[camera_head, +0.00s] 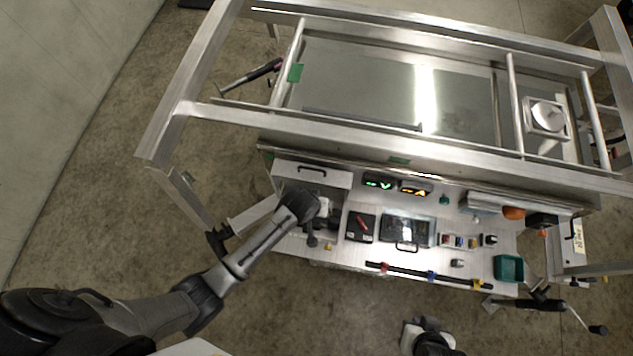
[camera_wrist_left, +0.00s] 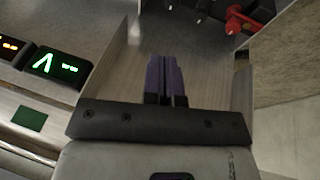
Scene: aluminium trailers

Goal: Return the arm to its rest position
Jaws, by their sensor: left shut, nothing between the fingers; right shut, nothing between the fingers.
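My left arm comes in from the left in the head view and its wrist hangs over the left end of the workbench (camera_head: 300,247). In the left wrist view, my left gripper (camera_wrist_left: 166,62) is shut, its dark purple fingers side by side with nothing between them. It points down into a narrow space between light metal walls. My right gripper (camera_head: 413,338) shows at the bottom edge of the head view, in front of the bench. It is shut and empty, apart from the bench items; most of the right arm is out of view.
An aluminium trailer frame (camera_head: 335,126) runs behind the bench. The bench holds green and orange displays (camera_head: 378,183), a black tray (camera_head: 361,226), a tablet-like panel (camera_head: 407,230), a teal bin (camera_head: 509,268) and a dark bar (camera_head: 425,274).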

